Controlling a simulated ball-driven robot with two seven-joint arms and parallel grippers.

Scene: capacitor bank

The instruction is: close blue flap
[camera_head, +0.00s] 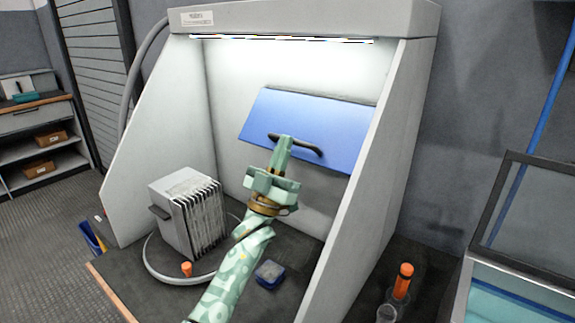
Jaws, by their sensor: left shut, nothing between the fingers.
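The blue flap (345,133) is a flat blue panel with a dark curved handle (308,149), inside the white booth near its back wall. It sits tilted, its upper edge sloping down to the right. My left gripper (284,142) reaches up from below and is shut, with its tip in front of the handle's left part. I cannot tell whether the fingertips touch the handle or the flap. The gripper hides a little of the flap's lower edge. My right gripper is not in view.
A small blue tray (270,273) lies right of my arm. The booth's right side wall (372,190) stands close to the flap. An orange-topped tool (404,280) is outside it.

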